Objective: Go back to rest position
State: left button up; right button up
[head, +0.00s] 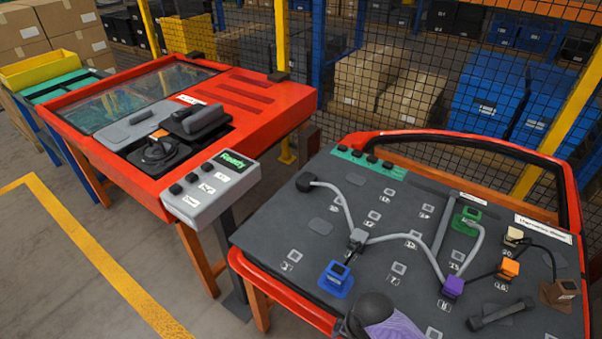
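Neither of my grippers shows clearly in the head view. A dark rounded shape with a purple patterned part (392,325) is cut off by the bottom edge; I cannot tell what it is. The red-framed door panel (300,235) lies at the right, its dark face carrying a grey cable harness (408,237). Blue (336,279), purple (453,287), green (467,220), orange (509,268) and brown (558,292) connectors sit on it.
A red station (262,112) stands at the left. Its grey control box (211,188) has a display reading "Ready". A mesh fence (330,40) runs behind, with cardboard boxes (408,100) and blue bins (489,92) beyond. Floor with a yellow line (110,270) is clear at lower left.

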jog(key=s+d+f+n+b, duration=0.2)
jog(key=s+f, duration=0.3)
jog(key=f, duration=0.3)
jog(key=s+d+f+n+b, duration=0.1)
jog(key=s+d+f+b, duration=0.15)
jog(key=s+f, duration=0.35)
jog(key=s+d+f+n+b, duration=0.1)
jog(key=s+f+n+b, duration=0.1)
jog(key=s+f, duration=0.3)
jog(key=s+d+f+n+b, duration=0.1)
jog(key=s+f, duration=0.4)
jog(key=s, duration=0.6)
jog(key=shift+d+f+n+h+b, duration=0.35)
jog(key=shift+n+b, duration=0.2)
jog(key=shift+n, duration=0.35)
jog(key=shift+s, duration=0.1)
